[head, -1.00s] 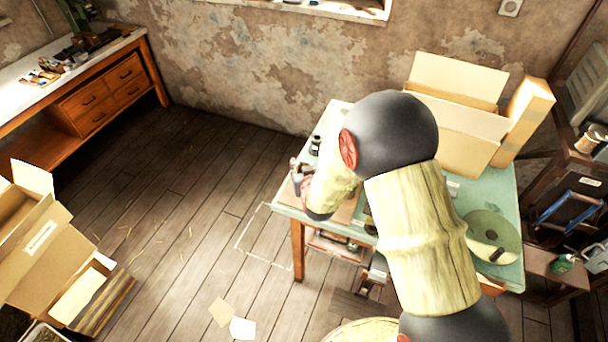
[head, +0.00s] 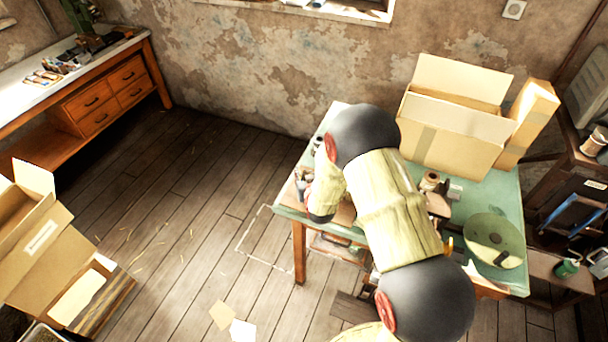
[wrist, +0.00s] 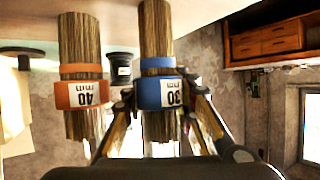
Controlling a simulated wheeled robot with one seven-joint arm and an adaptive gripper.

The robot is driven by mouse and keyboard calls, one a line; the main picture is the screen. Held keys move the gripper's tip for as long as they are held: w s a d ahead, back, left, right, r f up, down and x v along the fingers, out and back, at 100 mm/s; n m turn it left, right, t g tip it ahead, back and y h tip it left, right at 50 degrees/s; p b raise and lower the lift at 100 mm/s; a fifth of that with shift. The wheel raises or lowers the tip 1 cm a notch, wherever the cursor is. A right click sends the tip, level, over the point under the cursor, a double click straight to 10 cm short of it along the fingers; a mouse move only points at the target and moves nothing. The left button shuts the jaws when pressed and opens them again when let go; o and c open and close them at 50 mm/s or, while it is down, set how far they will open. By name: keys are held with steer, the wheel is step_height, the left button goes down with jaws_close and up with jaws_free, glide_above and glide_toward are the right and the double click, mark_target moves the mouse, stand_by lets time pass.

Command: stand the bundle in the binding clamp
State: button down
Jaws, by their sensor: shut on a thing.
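In the wrist view, which looks upside down, a bundle of thin brown stalks with a blue band (wrist: 157,92) marked 30 min stands between the fingers of my gripper (wrist: 160,105). The gripper is shut on it. A second bundle with an orange band (wrist: 85,94) marked 40 min is beside it to the left, apart from the fingers. In the head view my arm covers the gripper and both bundles. I cannot make out the binding clamp clearly in either view.
The green table (head: 478,196) carries an open cardboard box (head: 455,145) and a round green disc (head: 495,240). A dark jar (wrist: 121,66) is behind the bundles. A wooden workbench (head: 98,92) stands at the far left. Open boxes (head: 40,240) lie at lower left; the middle floor is mostly clear.

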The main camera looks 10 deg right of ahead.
steer(key=c, duration=2)
jaws_free()
steer(key=shift+f, duration=0.15)
steer(key=o, duration=0.6)
